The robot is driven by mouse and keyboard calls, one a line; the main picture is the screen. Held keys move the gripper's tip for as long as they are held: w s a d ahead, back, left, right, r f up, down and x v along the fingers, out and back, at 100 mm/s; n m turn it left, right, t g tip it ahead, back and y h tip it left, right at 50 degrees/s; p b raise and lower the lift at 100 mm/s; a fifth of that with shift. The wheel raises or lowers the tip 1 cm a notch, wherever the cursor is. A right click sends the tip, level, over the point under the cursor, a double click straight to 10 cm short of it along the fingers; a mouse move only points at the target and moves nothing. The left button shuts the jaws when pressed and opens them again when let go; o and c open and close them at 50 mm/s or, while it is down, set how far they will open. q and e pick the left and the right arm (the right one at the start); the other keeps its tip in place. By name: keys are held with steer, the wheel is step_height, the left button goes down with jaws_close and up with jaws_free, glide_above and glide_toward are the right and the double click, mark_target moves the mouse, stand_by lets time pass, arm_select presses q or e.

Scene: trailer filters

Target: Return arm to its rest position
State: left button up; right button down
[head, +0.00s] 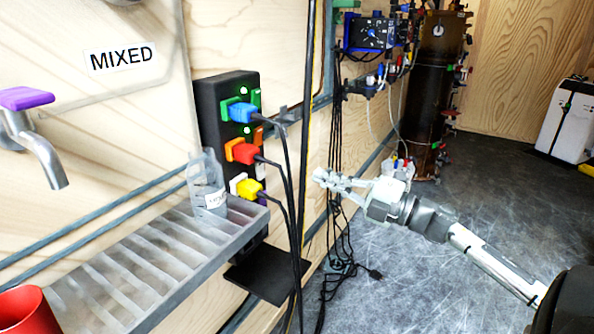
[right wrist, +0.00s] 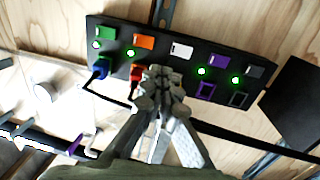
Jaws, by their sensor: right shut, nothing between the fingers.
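My right arm comes in from the lower right in the head view. Its gripper (head: 330,180) is shut and empty, held in the air to the right of the black power panel (head: 208,110) and its hanging cables. In the right wrist view the shut gripper (right wrist: 160,82) overlaps the lower middle of the same panel (right wrist: 180,68) and hides part of it; I cannot tell the gap. The panel carries coloured buttons, lit green lamps, and blue (head: 241,112), red (head: 245,153) and yellow (head: 250,189) plugs. My left gripper is not in view.
A grey slatted shelf (head: 130,262) holds a clear labelled bottle (head: 207,185) and a red cup (head: 25,310). A tap with a purple handle (head: 27,98) is above. Black cables (head: 290,190) hang beside the gripper. A dark cylinder (head: 436,90) stands behind.

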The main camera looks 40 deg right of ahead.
steer(key=s+d+f+m+g+h+p, duration=0.1)
steer(key=d+f+m+g+h, duration=0.1)
steer(key=f+m+h, duration=0.55)
steer(key=s+d+f+m+g+h, duration=0.2)
steer(key=f+m+h, duration=0.3)
steer(key=f+m, duration=0.55)
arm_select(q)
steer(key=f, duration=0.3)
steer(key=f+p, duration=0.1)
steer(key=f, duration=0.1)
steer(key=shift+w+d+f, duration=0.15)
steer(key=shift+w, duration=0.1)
arm_select(e)
steer(key=s+a+f+m+g+y, duration=0.3)
steer(key=s+a+f+g, duration=0.7)
steer(key=s+a+f, duration=0.7)
step_height(320, 180, down, 3)
steer(key=shift+a+f+g, duration=0.1)
steer(key=shift+a+g, duration=0.2)
steer(key=shift+a, duration=0.6)
steer(key=shift+y, duration=0.25)
steer(key=shift+d, duration=0.1)
